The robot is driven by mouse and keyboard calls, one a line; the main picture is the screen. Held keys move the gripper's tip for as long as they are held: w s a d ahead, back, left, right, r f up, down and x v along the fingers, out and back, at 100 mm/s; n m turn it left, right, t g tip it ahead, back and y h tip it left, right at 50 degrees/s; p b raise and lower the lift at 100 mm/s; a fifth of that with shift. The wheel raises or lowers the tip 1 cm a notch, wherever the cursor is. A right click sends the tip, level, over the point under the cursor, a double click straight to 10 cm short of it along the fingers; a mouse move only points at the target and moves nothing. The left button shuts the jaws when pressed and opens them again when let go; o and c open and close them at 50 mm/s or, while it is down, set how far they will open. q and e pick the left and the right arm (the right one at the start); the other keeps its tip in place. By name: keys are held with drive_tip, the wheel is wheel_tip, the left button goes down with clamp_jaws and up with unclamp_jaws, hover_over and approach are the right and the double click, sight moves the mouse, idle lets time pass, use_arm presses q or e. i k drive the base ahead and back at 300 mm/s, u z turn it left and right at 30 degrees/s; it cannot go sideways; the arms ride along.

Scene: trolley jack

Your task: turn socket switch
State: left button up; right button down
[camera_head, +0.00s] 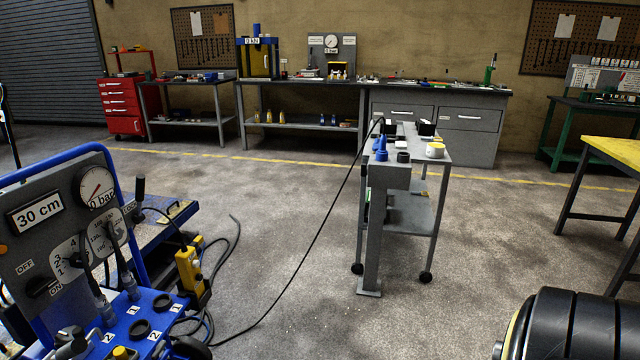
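No gripper of mine shows in the head view. A blue-framed control unit (62,178) stands close at the left, with a "30 cm" display and a dial reading near 0 bar. A black rotary switch (42,288) sits low on its grey panel, between the labels OFF and ON; its exact setting is hard to tell. A yellow box (189,272), possibly a socket box, is on the floor just right of the unit, with cables at it. Any switch on it is too small to make out. I cannot tell which of these is the socket switch.
A grey wheeled trolley (424,190) with a post in front stands at centre right. A black cable (310,230) runs from it down to the floor. A dark ribbed round thing (585,325) fills the lower right corner. The floor between is mostly clear.

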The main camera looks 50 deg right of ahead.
sight(364, 167)
drive_tip(key=z, duration=1.5)
drive_tip(key=i, duration=3.45)
drive_tip(key=u, duration=0.65)
drive_tip(key=i, duration=2.5)
